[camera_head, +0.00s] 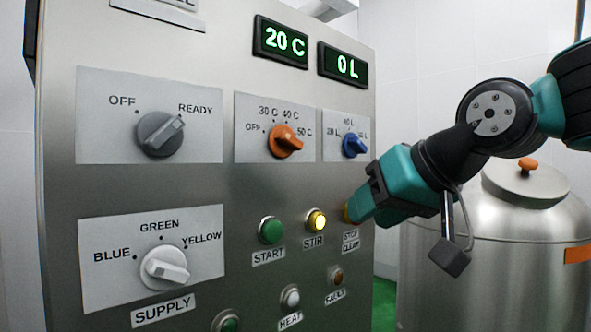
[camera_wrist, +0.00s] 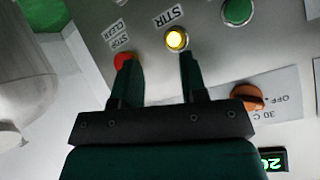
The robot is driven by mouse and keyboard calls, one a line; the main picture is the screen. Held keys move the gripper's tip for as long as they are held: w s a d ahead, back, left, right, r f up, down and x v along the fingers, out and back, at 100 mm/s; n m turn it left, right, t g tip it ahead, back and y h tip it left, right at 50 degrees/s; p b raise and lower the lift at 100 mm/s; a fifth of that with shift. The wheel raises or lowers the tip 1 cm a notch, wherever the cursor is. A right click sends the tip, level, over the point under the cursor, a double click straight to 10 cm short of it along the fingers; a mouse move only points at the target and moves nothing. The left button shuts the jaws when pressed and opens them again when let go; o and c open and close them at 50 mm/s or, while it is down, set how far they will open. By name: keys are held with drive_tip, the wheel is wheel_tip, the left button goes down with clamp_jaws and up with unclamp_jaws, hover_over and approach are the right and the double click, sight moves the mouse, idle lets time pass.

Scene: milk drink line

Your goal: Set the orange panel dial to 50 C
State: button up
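The orange dial (camera_head: 285,141) sits on the upper middle of the steel panel, among the marks OFF, 30 C, 40 C and 50 C. Its raised grip slants to the lower right, on the 50 C side; the exact setting is hard to tell. The green display (camera_head: 280,40) above reads 20 C. My gripper (camera_head: 356,208) is at the panel's right side, below and right of the dial, near the STOP/CLEAR button. In the wrist view my gripper (camera_wrist: 158,60) has its fingers apart with nothing between them. The dial (camera_wrist: 248,97) shows there at the right, apart from the fingers.
A blue dial (camera_head: 355,145) is right of the orange one. The STIR button (camera_head: 316,221) glows yellow beside a green START button (camera_head: 271,231). The red stop button (camera_wrist: 123,61) is close to one fingertip. A steel tank (camera_head: 500,250) stands right of the panel.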

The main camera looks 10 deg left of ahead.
drive_tip(key=s+d+r+n+t+y+b, duration=0.2)
drive_tip(key=s+r+n+y+b, duration=0.15)
drive_tip(key=n+b, duration=0.55)
drive_tip(key=n+t+y+b, duration=0.1)
drive_tip(key=n+y+b, duration=0.2)
drive_tip(key=n+b, duration=0.5)
approach(292, 140)
drive_tip(key=shift+n, duration=0.7)
drive_tip(key=p+x, duration=0.6)
drive_tip(key=x, duration=0.3)
clamp_jaws()
